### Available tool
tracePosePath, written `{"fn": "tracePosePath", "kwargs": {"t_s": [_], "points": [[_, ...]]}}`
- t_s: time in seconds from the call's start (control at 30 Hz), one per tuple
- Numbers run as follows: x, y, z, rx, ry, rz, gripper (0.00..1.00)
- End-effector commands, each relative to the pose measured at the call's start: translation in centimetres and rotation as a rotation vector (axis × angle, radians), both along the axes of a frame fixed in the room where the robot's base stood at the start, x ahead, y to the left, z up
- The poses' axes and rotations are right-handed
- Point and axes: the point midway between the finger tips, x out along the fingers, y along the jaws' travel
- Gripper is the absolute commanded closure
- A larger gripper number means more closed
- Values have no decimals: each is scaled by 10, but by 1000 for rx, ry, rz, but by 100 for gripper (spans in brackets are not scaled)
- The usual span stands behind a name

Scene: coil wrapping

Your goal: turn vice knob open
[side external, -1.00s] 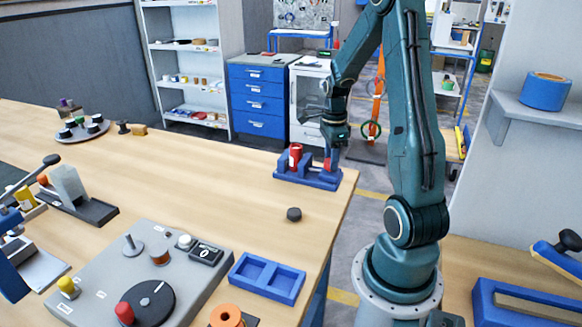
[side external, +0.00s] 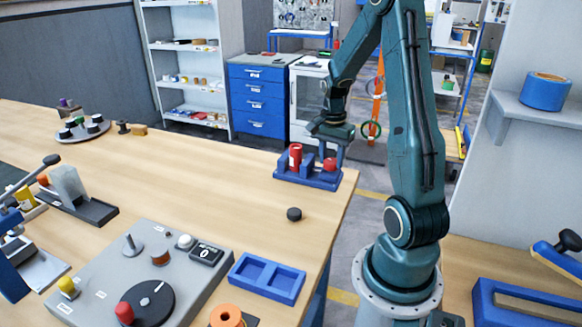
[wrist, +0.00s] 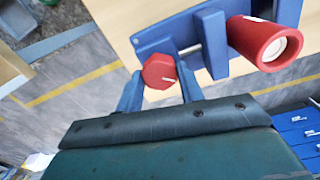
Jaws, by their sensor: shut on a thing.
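The blue vice (side external: 318,181) stands at the far right corner of the wooden bench, with a red cylinder (side external: 295,157) upright in it. The red vice knob (side external: 330,164) is on the vice's right side. In the wrist view, the knob (wrist: 158,71) is faceted with a short white mark, and the red cylinder (wrist: 265,42) has a hollow end. My gripper (wrist: 160,74) is shut on the knob, one blue finger on each side of it.
A small black disc (side external: 294,214) lies on the bench in front of the vice. A blue two-pocket tray (side external: 267,278) and a grey panel with a red-handled dial (side external: 147,303) are nearer.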

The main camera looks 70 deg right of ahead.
Motion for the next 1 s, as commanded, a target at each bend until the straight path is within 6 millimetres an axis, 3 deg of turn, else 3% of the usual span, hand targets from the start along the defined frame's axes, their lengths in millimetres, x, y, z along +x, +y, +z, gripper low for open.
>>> {"fn": "tracePosePath", "kwargs": {"t_s": [1.0], "points": [[0,1,1,-1,0,965,85]]}}
